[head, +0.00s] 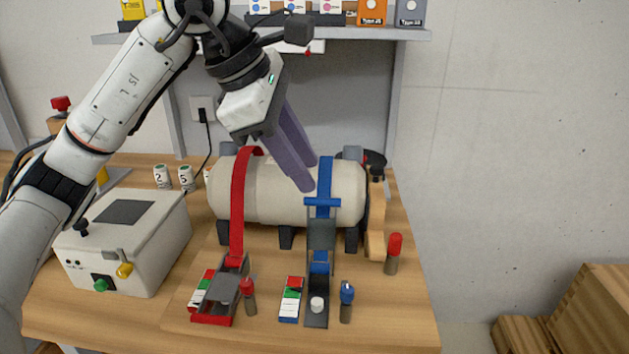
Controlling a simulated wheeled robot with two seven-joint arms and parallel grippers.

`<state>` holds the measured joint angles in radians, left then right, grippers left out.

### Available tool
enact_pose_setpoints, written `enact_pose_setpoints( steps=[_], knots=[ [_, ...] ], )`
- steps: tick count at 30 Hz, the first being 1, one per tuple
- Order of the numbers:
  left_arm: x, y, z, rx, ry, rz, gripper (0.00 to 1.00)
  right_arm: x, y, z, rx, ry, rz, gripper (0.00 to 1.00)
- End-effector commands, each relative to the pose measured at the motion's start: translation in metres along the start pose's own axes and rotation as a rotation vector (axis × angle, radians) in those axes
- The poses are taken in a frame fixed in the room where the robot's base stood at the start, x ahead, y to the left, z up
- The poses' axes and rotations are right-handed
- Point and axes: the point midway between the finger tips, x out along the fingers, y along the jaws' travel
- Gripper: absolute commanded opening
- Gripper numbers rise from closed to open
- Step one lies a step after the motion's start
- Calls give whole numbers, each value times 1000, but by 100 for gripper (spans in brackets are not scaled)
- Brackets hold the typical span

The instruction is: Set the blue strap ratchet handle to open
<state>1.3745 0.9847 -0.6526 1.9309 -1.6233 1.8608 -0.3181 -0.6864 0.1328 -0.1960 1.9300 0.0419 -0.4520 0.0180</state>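The blue strap (324,176) runs over a cream cylinder (275,192). Its ratchet has a dark base (316,315) at the front of the bench. The grey ratchet handle (321,236) appears raised, with a blue crossbar (322,202) at its top. My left gripper (309,175) comes down from the upper left with its purple fingers pointing down and right. Its tips appear near the blue strap, above and left of the crossbar, and it holds nothing visible. The gap between the fingers is unclear from this angle. My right gripper is out of view.
A red strap (238,205) with its ratchet (222,290) is left of the blue one. A blue-capped post (347,300) and a red-capped post (393,254) stand to the right. A white control box (125,240) is at left. A shelf (350,34) hangs above.

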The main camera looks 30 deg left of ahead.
Motion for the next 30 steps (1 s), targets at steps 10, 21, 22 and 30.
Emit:
enact_pose_setpoints(
  steps=[10,21,22,30],
  knots=[
    [-41,0,0,-1,0,-1,30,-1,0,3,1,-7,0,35],
    [-41,0,0,0,1,-2,30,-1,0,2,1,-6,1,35],
    [-41,0,0,0,1,-2,30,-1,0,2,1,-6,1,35],
    [-41,0,0,0,1,-1,30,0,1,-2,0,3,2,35]
  ],
)
